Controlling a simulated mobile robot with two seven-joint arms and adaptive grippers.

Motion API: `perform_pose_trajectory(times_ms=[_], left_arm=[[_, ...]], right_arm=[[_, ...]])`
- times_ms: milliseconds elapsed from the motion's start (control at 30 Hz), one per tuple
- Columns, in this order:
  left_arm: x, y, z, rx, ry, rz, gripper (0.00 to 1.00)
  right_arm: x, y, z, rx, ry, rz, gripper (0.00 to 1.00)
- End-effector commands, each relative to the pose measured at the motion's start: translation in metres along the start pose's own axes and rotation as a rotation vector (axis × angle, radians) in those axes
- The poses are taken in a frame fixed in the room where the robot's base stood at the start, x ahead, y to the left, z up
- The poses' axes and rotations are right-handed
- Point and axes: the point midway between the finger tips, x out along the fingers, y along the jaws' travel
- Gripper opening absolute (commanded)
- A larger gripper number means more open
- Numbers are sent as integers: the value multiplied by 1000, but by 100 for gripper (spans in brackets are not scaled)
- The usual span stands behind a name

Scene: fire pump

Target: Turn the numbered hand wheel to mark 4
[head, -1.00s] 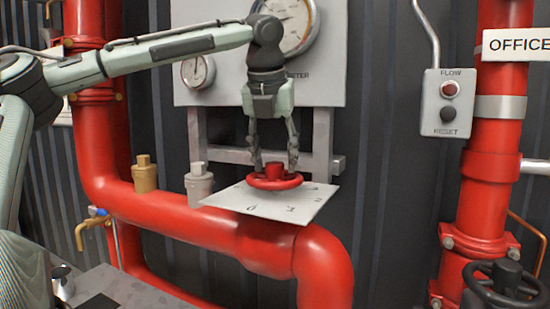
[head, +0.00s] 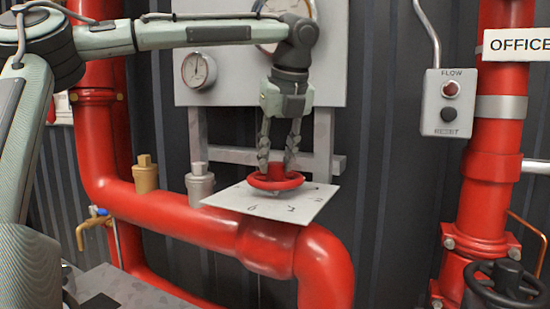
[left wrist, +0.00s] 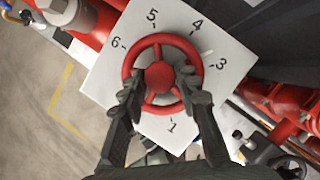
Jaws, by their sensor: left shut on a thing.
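The red hand wheel (head: 275,182) sits over a white square plate (head: 315,205) on the red pipe. In the left wrist view, the wheel (left wrist: 160,40) shows plate numbers 1, 3, 4, 5 and 6 around it; 2 is hidden there, apparently behind a finger. A short pale mark (left wrist: 207,53) lies just outside the rim between 3 and 4, closer to 3. My left gripper (head: 276,170) points down from above, shut on the wheel with its fingers on either side of the hub, as the left wrist view shows too (left wrist: 160,83). My right gripper is not in view.
A gauge panel (head: 232,90) stands close behind the arm. A brass fitting (head: 145,178) and a grey fitting (head: 199,185) rise from the pipe left of the plate. A flow reset box (head: 446,103) and a black wheel (head: 505,285) are at the right.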

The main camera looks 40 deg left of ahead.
Motion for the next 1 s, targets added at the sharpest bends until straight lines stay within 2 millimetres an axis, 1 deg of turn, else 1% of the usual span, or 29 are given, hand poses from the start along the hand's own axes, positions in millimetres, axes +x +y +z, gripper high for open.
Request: perform_pose_trajectory(times_ms=[33,133,467,567,633,667,867,900,1000], left_arm=[[-1,-2,0,-59,-4,27,0],[-1,-2,0,-138,-1,56,0],[0,-2,0,-175,2,68,0],[0,-4,0,-301,-1,125,0],[0,-5,1,-442,-1,184,0],[0,-5,1,-475,0,196,32],[0,-3,1,-460,2,187,57],[0,-3,1,-459,2,187,59],[0,-3,1,-459,2,187,59]], right_arm=[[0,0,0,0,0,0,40],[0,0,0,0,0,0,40],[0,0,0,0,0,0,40],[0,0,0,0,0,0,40],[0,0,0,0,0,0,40],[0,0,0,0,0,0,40],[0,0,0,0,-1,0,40],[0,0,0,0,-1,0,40],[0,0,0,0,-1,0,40]])
